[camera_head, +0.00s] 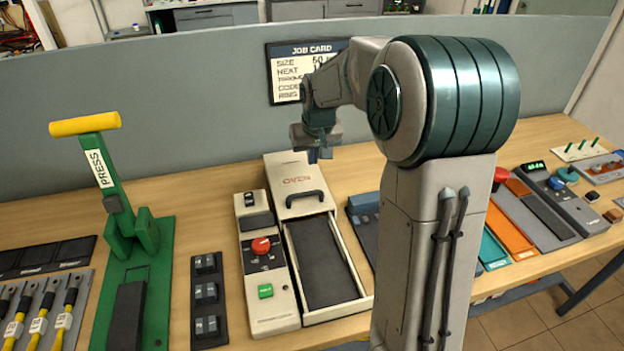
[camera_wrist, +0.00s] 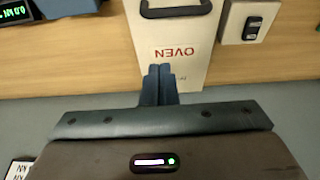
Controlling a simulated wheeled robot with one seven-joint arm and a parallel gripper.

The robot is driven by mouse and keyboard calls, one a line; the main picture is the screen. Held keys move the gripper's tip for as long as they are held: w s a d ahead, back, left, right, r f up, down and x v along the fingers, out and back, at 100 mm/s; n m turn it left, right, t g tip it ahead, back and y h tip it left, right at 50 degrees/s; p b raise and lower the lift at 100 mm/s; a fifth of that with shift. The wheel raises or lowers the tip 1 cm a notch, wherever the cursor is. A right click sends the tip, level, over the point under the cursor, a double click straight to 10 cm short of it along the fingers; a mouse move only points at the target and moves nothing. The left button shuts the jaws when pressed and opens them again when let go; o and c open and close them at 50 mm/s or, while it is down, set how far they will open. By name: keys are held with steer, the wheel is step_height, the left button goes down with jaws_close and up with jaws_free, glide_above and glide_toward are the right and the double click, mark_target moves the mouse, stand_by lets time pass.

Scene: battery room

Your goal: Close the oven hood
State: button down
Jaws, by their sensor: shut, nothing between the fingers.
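The oven (camera_head: 297,300) stands on the bench in the middle of the head view. Its cream hood (camera_head: 284,172), lettered OVEN, sits at the back end, and the dark bed (camera_head: 323,265) in front of it is uncovered. A black handle (camera_head: 303,198) is on the hood's front end. My gripper (camera_head: 319,156) is shut and empty, above the back part of the hood; I cannot tell the exact gap. In the wrist view the closed fingers (camera_wrist: 158,85) appear near the hood's back edge, with the hood (camera_wrist: 188,70) and handle (camera_wrist: 175,9) beyond them.
A control strip with a red knob (camera_head: 261,246) and green button (camera_head: 265,291) lies left of the bed. A green press (camera_head: 130,240) with a yellow bar stands further left. Coloured trays (camera_head: 510,232) lie right of my arm. A grey partition (camera_head: 150,100) with a job card (camera_head: 285,75) rises behind.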

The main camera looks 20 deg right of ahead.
steer(key=w+f, duration=0.1)
steer(key=p, duration=0.2)
glide_above(309, 186)
steer(key=s, duration=0.1)
step_height(309, 186, down, 8)
steer(key=shift+s+f, duration=0.15)
steer(key=shift+f, duration=0.05)
steer(key=shift+s, duration=0.25)
steer(key=s, duration=0.1)
steer(key=s+p, duration=0.1)
steer(key=s, duration=0.1)
steer(key=shift+r, duration=0.2)
steer(key=shift+s+f, duration=0.1)
steer(key=shift+s+d, duration=0.1)
steer(key=shift+d, duration=0.05)
